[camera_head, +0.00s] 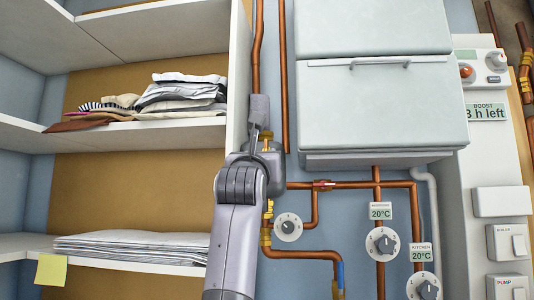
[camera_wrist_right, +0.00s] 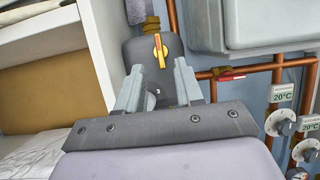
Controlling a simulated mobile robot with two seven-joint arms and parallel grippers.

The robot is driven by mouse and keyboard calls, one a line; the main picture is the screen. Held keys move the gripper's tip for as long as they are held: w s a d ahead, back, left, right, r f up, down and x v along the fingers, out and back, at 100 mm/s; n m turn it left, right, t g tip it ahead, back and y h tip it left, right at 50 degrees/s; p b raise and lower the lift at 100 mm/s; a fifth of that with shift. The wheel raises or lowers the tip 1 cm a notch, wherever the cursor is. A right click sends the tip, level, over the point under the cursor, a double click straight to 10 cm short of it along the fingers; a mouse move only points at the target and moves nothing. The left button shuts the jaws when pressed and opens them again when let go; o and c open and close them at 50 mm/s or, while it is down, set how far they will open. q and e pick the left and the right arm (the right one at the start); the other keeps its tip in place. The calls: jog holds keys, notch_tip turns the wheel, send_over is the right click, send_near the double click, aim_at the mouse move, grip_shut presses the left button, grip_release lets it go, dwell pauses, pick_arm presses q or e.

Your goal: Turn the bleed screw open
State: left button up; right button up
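A dark grey metal body (camera_wrist_right: 150,52) with brass fittings stands just beyond my right gripper in the right wrist view. A brass fitting with a red-and-yellow lever (camera_wrist_right: 160,48) sits on its upper part. A small bright spot (camera_wrist_right: 158,92) shows between the fingers; I cannot tell whether it is the bleed screw. My right gripper (camera_wrist_right: 158,68) has its two fingers apart, with nothing seen held between them. In the head view my right arm rises at the centre and hides much of the grey body (camera_head: 274,160). My left gripper is not in view.
Copper pipes (camera_head: 345,185) run right of the arm, with a red-handled valve (camera_head: 323,184) and several grey dials. A white cabinet (camera_head: 375,100) hangs above them. Shelves with folded cloth (camera_head: 130,245) stand at left. A switch panel (camera_head: 490,150) is at right.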

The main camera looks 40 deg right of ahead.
aim_at(266, 149)
jog(key=p+x, duration=0.2)
jog(key=x, duration=0.3)
jog(key=shift+w+d+r, duration=0.2)
jog(key=shift+d+r, duration=0.05)
jog(key=shift+w+d+r, duration=0.15)
jog(key=shift+w+d, duration=0.15)
jog(key=shift+d, duration=0.1)
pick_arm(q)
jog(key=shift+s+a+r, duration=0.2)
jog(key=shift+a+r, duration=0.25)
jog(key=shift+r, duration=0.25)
pick_arm(e)
jog(key=shift+w+d, duration=0.1)
grip_shut()
